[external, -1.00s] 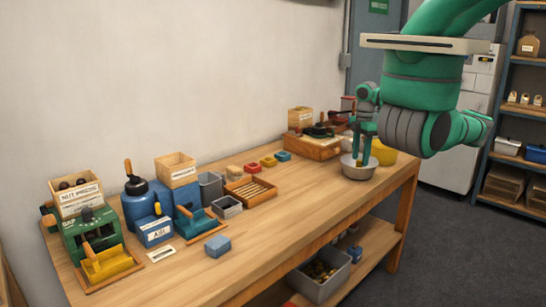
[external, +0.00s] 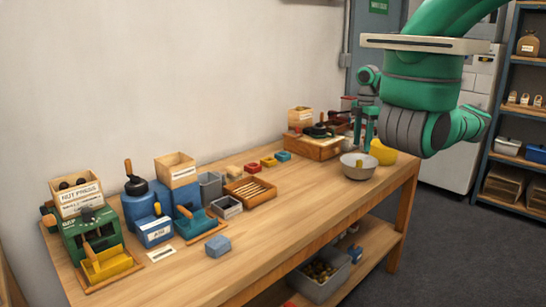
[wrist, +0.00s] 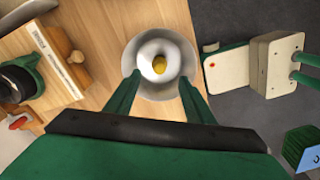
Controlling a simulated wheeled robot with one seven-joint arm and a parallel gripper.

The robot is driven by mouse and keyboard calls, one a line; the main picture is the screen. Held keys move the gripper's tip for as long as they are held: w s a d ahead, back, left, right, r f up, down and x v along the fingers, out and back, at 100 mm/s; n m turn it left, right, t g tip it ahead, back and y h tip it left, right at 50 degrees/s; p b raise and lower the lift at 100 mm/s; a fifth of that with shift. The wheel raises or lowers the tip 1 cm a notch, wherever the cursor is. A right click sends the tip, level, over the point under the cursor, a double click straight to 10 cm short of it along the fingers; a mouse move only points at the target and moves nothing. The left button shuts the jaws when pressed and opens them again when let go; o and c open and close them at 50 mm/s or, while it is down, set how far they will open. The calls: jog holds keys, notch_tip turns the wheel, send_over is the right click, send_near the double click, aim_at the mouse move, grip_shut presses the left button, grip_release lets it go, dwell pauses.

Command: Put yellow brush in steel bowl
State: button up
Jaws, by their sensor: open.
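The steel bowl (external: 346,172) stands near the right end of the table, and its rim also shows in the wrist view (wrist: 134,52). A small yellow piece (external: 360,164), which seems to be the yellow brush, is inside the bowl. In the wrist view the yellow piece (wrist: 159,64) lies near the bowl's middle; its full shape cannot be made out. My gripper (external: 363,146) is above and behind the bowl in the external view. In the wrist view my gripper (wrist: 160,80) has its fingers spread wide, with nothing held between them.
A yellow bowl (external: 385,153) stands right behind the steel bowl. A wooden box (external: 314,147) with dark tools is to its left. Blocks, a slatted tray (external: 250,191) and presses fill the left side. The table's front middle is clear.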

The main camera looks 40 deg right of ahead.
jog(key=shift+r, duration=0.45)
